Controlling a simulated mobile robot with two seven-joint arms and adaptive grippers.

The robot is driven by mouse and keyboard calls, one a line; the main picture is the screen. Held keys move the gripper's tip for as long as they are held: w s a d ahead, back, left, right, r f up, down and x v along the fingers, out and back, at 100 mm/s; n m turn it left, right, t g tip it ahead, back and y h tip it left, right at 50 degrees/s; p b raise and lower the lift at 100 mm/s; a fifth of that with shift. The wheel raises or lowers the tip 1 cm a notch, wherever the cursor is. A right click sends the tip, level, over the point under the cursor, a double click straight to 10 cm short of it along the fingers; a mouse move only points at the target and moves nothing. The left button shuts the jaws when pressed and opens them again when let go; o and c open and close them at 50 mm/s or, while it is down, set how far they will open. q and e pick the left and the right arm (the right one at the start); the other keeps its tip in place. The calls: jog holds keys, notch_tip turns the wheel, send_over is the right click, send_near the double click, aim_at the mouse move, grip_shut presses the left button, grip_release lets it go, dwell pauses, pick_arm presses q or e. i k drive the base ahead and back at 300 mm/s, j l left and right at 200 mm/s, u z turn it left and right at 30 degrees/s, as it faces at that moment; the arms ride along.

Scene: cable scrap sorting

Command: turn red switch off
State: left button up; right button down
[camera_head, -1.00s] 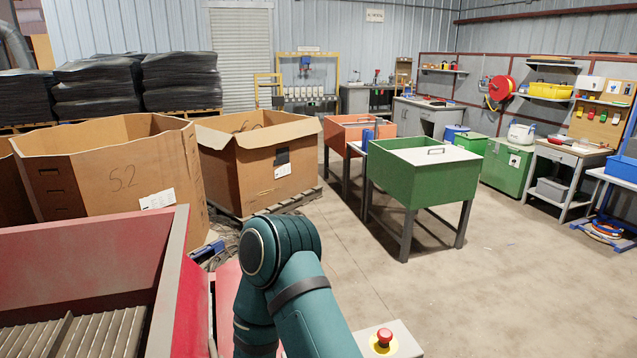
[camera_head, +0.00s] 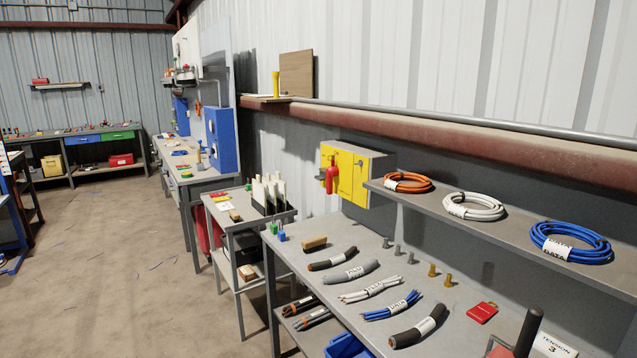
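A red switch (camera_head: 328,174) with a rotary handle sits on the front of a yellow box (camera_head: 346,176). The box is fixed by the wall, behind the far end of the grey bench, left of a shelf. The red handle looks roughly upright; its exact setting is too small to read. Neither of my grippers shows in the head view.
The grey bench (camera_head: 352,238) holds several labelled cable bundles, pegs and a red card (camera_head: 481,312). A shelf (camera_head: 497,222) above it carries orange, white and blue cable coils. A small table (camera_head: 233,226) stands beside the bench. Open floor (camera_head: 125,270) lies to the left.

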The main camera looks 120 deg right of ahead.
aim_at(332, 170)
jog(key=l+z, duration=0.15)
jog(key=z, duration=4.85)
jog(key=j+z, duration=0.4)
jog(key=i+j+z, duration=0.1)
jog(key=j+z, duration=0.5)
jog(key=j, duration=0.3)
jog(key=k+j+z, duration=0.2)
jog(key=j, duration=0.8)
jog(key=k+j+z, duration=0.1)
jog(key=j, duration=0.4)
jog(key=k+j, duration=0.1)
jog(key=j, duration=0.35)
jog(key=k+j, duration=0.1)
jog(key=j, duration=0.4)
jog(key=z, duration=0.05)
